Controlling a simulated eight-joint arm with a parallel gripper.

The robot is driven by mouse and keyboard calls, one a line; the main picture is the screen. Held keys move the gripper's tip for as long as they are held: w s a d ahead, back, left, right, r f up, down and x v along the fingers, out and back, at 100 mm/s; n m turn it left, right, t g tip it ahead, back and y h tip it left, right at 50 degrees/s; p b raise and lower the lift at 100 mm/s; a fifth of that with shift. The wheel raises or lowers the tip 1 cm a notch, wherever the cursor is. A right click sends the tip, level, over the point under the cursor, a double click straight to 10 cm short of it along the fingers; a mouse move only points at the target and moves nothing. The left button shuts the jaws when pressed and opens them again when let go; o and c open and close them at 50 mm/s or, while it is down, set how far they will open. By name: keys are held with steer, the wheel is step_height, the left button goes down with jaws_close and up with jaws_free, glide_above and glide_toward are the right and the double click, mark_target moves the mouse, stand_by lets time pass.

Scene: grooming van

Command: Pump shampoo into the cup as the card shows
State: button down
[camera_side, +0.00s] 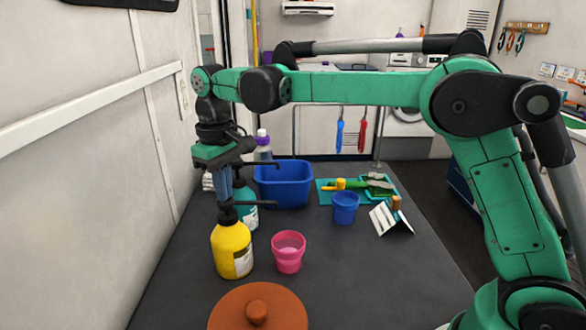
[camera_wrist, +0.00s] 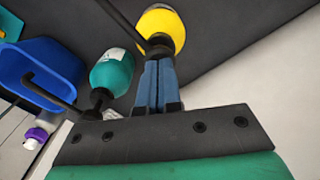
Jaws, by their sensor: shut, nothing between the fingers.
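A yellow pump bottle (camera_side: 231,252) stands upright on the dark table, with a black pump head and a long spout reaching right. A pink cup (camera_side: 288,254) stands right of it, near the spout's end; a paler pink shows inside. My gripper (camera_side: 227,203) is shut and empty, pointing down at the yellow bottle's pump head, touching it or just above. In the wrist view its blue fingers (camera_wrist: 158,82) meet beside the yellow bottle (camera_wrist: 162,28). A teal pump bottle (camera_wrist: 112,72) stands behind. A folded white card (camera_side: 388,219) stands at the right; its marks are unreadable.
A blue tub (camera_side: 283,186) and a purple-capped bottle (camera_side: 263,147) stand at the back. A blue cup (camera_side: 344,208) stands before a teal mat (camera_side: 326,196) with brushes. A round orange-brown lid-like thing (camera_side: 258,308) is at the front. The right front table is clear.

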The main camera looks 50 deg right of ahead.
steer(key=shift+r, duration=1.75)
steer(key=shift+f, duration=0.1)
steer(key=shift+f, duration=1.65)
steer(key=shift+r, duration=1.75)
steer(key=shift+f, duration=0.15)
steer(key=shift+f, duration=1.6)
steer(key=shift+r, duration=1.75)
